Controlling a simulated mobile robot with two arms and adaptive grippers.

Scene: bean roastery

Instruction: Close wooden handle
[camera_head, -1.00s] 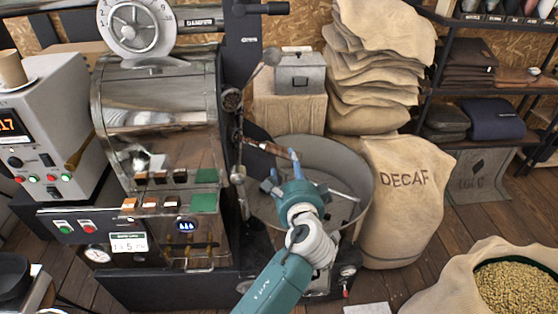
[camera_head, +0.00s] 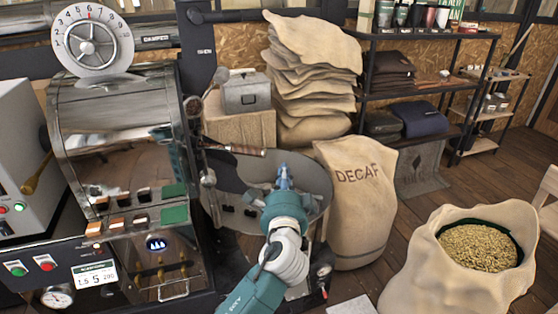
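The wooden handle (camera_head: 247,150) is a brown grip on a lever at the roaster's front. It sticks out to the right, nearly level, above the round grey cooling tray (camera_head: 322,203). My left gripper (camera_head: 283,172), blue-grey on a teal wrist, is over the tray, to the right of and below the handle's tip. A gap shows between them in the picture. Its fingers point away from me and look close together, but from this angle I cannot tell whether they are open or shut. My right gripper is not in view.
The metal roaster (camera_head: 115,160) stands at the left. A DECAF sack (camera_head: 357,205) stands close to the tray's right side. A grey box (camera_head: 245,92) on a wooden crate is behind. An open bean sack (camera_head: 450,275) is at the lower right.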

